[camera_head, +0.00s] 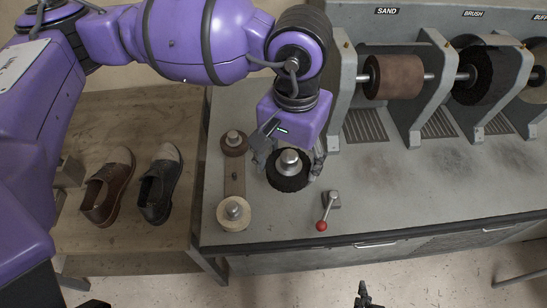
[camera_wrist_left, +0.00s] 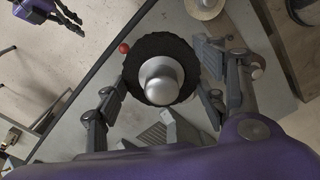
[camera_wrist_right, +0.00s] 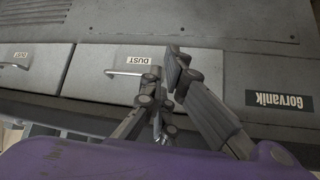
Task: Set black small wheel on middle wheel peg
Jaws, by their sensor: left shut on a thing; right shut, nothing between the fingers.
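My left gripper (camera_head: 290,163) is shut on the black small wheel (camera_head: 292,184), which has a silver hub facing up. One finger is on each side of the wheel. The left wrist view also shows the black wheel (camera_wrist_left: 152,48) between the fingers of my left gripper (camera_wrist_left: 163,92). To its left in the head view is a brown peg plate (camera_head: 235,190) with a small bare middle peg (camera_head: 235,176). My right gripper (camera_head: 364,294) is at the bottom edge of the head view; in the right wrist view it (camera_wrist_right: 164,75) is shut and empty.
A brown wheel (camera_head: 241,150) is at the plate's far end and a tan wheel (camera_head: 224,221) at its near end. A red-knobbed lever (camera_head: 322,225) stands right of the black wheel. Machine rollers (camera_head: 393,77) are behind. Two shoes (camera_head: 108,186) (camera_head: 158,184) are at left.

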